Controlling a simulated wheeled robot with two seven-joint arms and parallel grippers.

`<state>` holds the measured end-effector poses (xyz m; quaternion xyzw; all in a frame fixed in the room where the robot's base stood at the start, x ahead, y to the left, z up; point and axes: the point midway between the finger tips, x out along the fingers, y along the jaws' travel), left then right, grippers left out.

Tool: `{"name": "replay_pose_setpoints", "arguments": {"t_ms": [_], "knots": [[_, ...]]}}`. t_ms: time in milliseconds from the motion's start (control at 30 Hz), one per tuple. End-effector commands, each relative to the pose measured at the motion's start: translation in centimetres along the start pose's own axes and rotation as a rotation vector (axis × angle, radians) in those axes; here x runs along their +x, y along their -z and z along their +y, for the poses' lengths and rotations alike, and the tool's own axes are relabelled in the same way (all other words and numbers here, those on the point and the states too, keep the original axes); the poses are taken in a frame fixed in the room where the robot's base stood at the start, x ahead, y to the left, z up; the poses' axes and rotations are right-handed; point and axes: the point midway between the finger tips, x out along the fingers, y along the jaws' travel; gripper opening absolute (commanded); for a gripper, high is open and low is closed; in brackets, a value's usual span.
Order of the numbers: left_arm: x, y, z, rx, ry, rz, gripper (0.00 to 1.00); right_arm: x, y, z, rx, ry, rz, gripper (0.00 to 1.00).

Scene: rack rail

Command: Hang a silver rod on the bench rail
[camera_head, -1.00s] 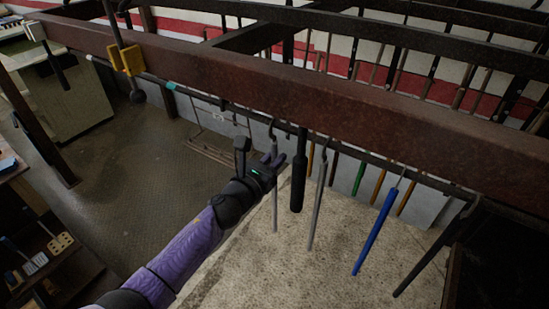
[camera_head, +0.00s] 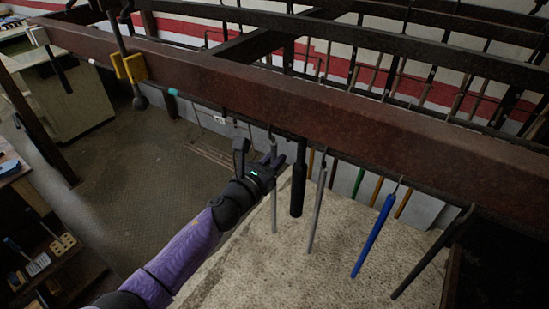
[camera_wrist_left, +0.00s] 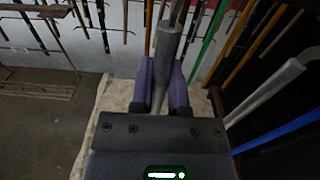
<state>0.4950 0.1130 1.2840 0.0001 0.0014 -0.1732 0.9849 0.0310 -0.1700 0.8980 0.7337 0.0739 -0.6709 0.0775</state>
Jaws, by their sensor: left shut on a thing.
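My left gripper (camera_head: 270,166) is shut on a silver rod (camera_head: 274,213), which hangs nearly upright below the jaws. Its hooked top shows just under the rusty beam of the bench rail (camera_head: 330,107); I cannot tell whether the hook rests on the rail. In the left wrist view the rod (camera_wrist_left: 166,42) stands between the two purple-sided fingers (camera_wrist_left: 163,88). Another silver rod (camera_head: 316,213) hangs to the right, beyond a thick black rod (camera_head: 298,188). My right gripper is not in view.
A yellow clamp (camera_head: 129,67) sits on the rail at the left. The floor left of my arm is open.

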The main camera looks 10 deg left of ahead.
Motion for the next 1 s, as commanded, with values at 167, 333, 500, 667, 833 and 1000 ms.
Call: {"name": "replay_pose_setpoints", "arguments": {"t_ms": [167,333,500,667,833,1000], "knots": [[-0.6,-1.1,0.0,0.0,0.0,-0.002,0.0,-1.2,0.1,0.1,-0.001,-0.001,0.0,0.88],[-0.8,-1.2,0.0,0.0,0.001,-0.002,0.0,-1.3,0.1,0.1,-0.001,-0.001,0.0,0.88],[-0.9,-1.1,0.0,0.0,0.0,-0.002,0.0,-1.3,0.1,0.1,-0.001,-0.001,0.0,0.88],[-2.3,-1.2,0.0,0.0,0.0,-0.001,0.0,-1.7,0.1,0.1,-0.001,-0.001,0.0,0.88],[-4.0,-1.1,0.0,-0.001,0.0,-0.001,0.0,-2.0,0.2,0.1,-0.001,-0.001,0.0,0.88],[-5.6,-1.2,0.0,0.001,0.0,-0.001,0.0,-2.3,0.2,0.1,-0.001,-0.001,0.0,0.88]]}}
